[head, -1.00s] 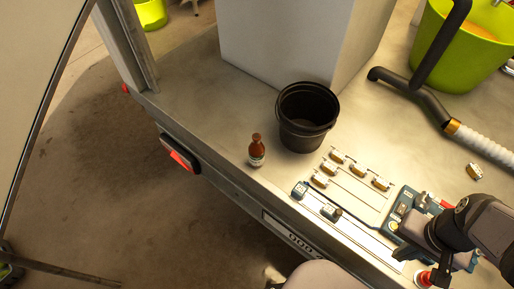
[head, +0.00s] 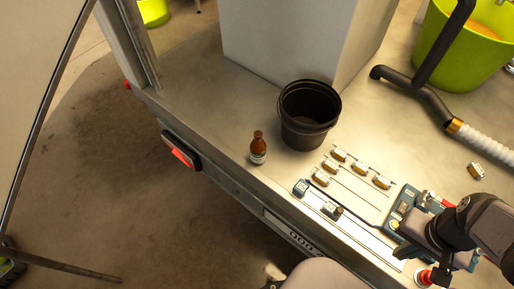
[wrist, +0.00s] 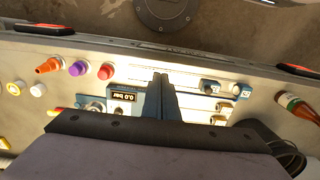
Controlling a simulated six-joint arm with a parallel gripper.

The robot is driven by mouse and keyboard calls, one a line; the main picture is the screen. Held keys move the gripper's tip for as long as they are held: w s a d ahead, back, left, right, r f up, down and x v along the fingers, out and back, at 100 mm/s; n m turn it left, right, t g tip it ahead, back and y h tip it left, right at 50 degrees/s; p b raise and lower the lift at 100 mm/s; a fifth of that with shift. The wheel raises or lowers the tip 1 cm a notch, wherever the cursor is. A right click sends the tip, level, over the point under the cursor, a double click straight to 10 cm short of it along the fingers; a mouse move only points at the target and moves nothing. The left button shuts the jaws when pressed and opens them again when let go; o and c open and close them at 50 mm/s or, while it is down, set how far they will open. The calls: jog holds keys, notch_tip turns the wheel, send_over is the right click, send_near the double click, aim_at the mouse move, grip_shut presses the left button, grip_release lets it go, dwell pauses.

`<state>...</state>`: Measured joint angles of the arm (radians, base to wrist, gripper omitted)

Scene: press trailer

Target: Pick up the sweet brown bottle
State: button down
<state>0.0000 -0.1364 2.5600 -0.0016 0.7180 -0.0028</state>
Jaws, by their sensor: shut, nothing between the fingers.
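The brown bottle (head: 258,148) stands upright on the metal trailer bed near its edge, left of the black bucket. It has a reddish-brown body, a narrow neck and a pale label. In the wrist view the bottle (wrist: 293,103) shows at the far right edge, partly cut off. My gripper (wrist: 160,80) is shut and empty in the wrist view, over the panel with the pressure display, well left of the bottle. In the head view my arm is at the lower right, apart from the bottle, and the fingertips are hard to make out.
A black bucket (head: 307,118) stands close to the bottle. A large grey box (head: 290,45) is behind it. Several small connectors (head: 357,167) and rails lie to the right. A hose (head: 415,90) and a green tub (head: 465,60) are farther right. Bare bed lies left of the bottle.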

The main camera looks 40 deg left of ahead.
jog(key=c, duration=0.9)
grip_release()
